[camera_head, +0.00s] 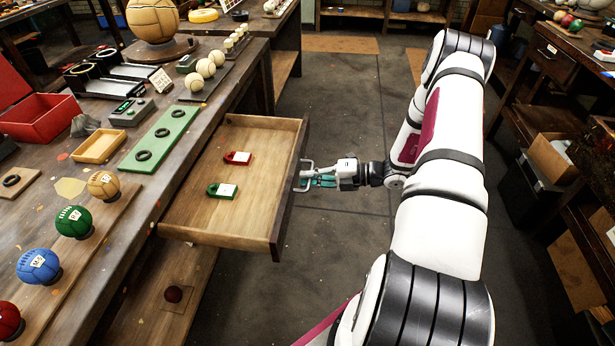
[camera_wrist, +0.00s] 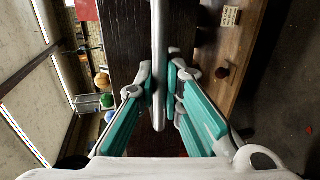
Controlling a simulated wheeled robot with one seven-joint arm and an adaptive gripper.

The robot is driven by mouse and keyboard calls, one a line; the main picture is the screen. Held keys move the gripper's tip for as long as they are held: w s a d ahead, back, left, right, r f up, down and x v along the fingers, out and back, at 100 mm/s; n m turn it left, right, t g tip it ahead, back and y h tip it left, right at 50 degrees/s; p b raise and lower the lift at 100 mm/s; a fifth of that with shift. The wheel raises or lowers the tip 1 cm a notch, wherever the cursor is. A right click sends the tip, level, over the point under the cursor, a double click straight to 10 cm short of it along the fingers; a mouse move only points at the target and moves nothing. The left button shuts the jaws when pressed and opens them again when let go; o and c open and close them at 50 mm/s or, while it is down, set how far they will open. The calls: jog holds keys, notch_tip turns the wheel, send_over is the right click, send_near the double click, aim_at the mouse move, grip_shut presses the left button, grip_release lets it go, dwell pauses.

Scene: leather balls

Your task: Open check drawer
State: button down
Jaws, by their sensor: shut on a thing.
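The wooden drawer (camera_head: 222,224) stands pulled well out of the workbench in the head view, with its inside showing. Inside it lie a red tag (camera_head: 237,158) and a green tag (camera_head: 221,190), each with a white label. A metal bar handle (camera_head: 305,176) is on the drawer's dark front. My gripper (camera_head: 314,181) is at this handle. In the wrist view the handle (camera_wrist: 159,60) runs between the teal fingers of my gripper (camera_wrist: 161,95), which are closed around it. The dark drawer front (camera_wrist: 125,45) lies behind it.
The workbench (camera_head: 130,215) is to the left, with coloured balls (camera_head: 75,221), a green board (camera_head: 150,150), a yellow tray (camera_head: 99,146) and a red box (camera_head: 38,118) on top. Bare floor (camera_head: 340,90) lies right of the drawer. Another bench (camera_head: 545,65) stands at far right.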

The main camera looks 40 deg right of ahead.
jog(key=c, duration=1.7)
grip_release()
jog(key=v, duration=1.2)
